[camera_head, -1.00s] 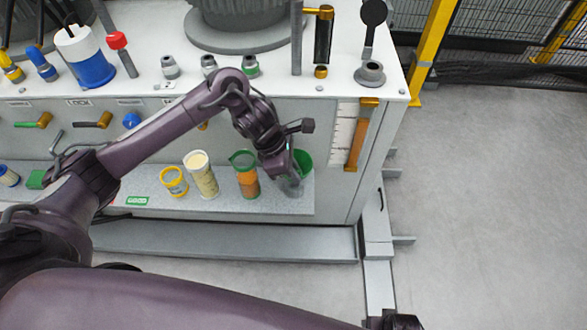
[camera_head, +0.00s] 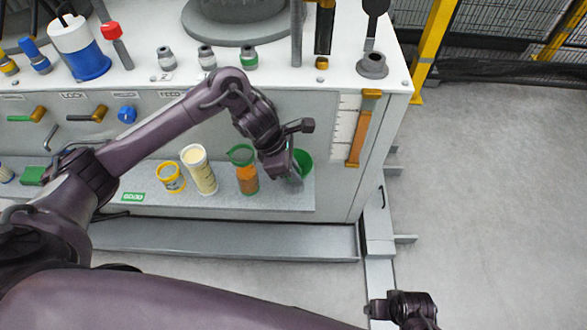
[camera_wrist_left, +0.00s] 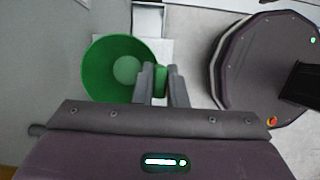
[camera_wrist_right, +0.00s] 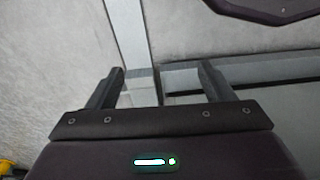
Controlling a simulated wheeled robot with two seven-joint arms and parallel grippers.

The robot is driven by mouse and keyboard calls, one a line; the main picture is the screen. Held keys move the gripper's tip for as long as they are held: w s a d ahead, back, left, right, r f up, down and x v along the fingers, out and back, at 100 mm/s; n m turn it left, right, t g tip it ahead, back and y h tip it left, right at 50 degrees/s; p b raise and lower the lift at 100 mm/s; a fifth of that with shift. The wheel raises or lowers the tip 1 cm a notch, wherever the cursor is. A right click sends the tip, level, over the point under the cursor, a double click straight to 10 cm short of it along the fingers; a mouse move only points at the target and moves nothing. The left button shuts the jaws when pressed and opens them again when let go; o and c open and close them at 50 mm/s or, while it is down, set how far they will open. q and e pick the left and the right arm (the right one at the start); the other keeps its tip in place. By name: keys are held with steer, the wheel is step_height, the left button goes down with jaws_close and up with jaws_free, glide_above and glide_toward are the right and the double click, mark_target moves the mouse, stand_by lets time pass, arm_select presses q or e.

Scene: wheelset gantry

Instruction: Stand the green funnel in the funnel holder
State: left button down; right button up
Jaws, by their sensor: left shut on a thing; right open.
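The green funnel (camera_head: 304,161) is at the right end of the grey shelf, partly hidden behind my left gripper (camera_head: 291,172). In the left wrist view, I look into the round mouth of the funnel (camera_wrist_left: 105,66). My left gripper (camera_wrist_left: 161,84) is shut on a green tab at the funnel's rim. I cannot tell whether the funnel touches the shelf. A grey flanged socket (camera_head: 372,65) stands at the right end of the white top; I cannot tell whether it is the funnel holder. My right gripper (camera_wrist_right: 160,82) is open and empty, low over the floor.
The shelf (camera_head: 220,203) also bears a jar with orange content and a green rim (camera_head: 245,172), a cream cylinder (camera_head: 203,172) and a yellow-rimmed jar (camera_head: 171,178). An orange-framed gauge (camera_head: 358,135) is on the cabinet front. The floor at right is clear.

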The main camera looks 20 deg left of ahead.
arm_select(q)
steer(key=shift+f+b, duration=0.6)
steer(key=shift+f, duration=0.25)
arm_select(e)
steer(key=shift+a+r, duration=0.2)
steer(key=shift+r, duration=1.3)
steer(key=shift+a+r, duration=0.15)
steer(key=shift+r, duration=1.3)
arm_select(q)
steer(key=c, duration=1.4)
jaws_free()
